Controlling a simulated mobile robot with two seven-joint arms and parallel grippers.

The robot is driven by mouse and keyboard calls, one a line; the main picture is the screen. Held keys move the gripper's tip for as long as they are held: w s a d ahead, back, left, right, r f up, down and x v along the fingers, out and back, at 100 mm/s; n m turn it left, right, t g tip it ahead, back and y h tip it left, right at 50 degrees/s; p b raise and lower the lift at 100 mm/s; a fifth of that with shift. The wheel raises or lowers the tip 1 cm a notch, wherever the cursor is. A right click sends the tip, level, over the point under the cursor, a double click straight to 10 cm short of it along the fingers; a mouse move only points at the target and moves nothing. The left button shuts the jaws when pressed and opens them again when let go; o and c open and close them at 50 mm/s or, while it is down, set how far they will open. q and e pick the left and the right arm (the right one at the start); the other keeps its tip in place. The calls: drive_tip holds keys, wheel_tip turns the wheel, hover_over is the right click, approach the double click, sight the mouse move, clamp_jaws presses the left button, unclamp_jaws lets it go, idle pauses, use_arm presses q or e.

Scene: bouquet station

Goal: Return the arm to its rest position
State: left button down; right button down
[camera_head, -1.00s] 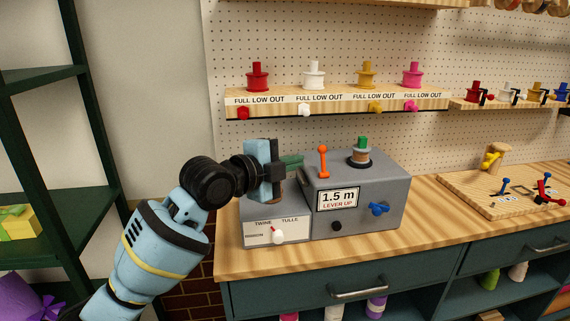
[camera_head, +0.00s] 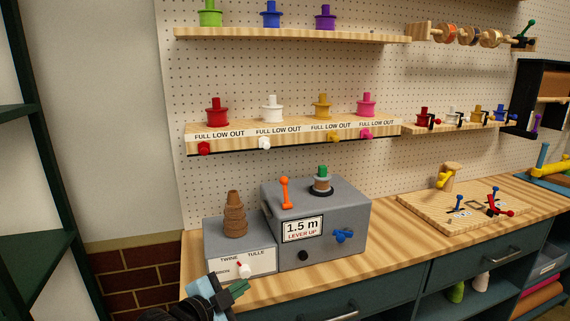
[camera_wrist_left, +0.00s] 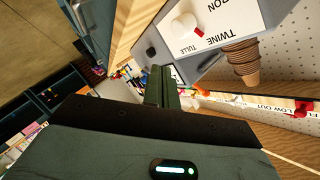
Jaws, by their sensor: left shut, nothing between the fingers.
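My left gripper (camera_head: 236,289) is low in the head view, in front of the grey machine and near the bench's front edge. Its fingers are shut with nothing between them, and they also show closed together in the left wrist view (camera_wrist_left: 161,86). The grey machine (camera_head: 337,213) has an orange lever standing up (camera_head: 285,192), a blue knob (camera_head: 343,236) and a sign reading "1.5 m LEVER UP". Its lower left part carries a brown twine spool (camera_head: 235,215) and a selector dial (camera_head: 243,269). My right gripper is not in view.
The wooden bench top (camera_head: 385,247) runs to the right, with a wooden board (camera_head: 470,212) holding small coloured levers. A shelf (camera_head: 300,132) with several coloured spools hangs above the machine. A dark green rack (camera_head: 22,190) stands at the left. The air above the machine is free.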

use_arm(q)
drive_tip(key=s+a+f+n+g+y+p, duration=0.15)
drive_tip(key=s+f+n, duration=0.25)
drive_tip(key=s+f, duration=0.5)
drive_tip(key=s+a+f+n+y+b, duration=0.1)
drive_tip(key=s+a+f+n+y, duration=0.2)
drive_tip(key=s+f, duration=0.6)
drive_tip(key=s+a+f+n, duration=0.1)
drive_tip(key=s+f+n, duration=0.1)
drive_tip(key=s, duration=0.5)
drive_tip(key=s+a+f+n+g+y+p, duration=0.1)
drive_tip(key=s+a+f+n, duration=0.1)
drive_tip(key=s+f, duration=0.2)
drive_tip(key=s+a+f+n+g, duration=0.1)
drive_tip(key=s+f, duration=0.3)
drive_tip(key=s, duration=0.7)
drive_tip(key=shift+a+n+y, duration=0.35)
drive_tip(key=shift+a+n, duration=0.35)
drive_tip(key=shift+n, duration=0.2)
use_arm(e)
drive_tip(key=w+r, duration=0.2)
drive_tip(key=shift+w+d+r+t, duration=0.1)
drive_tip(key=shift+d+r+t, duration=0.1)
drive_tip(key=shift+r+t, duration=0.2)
use_arm(q)
drive_tip(key=shift+f, duration=0.1)
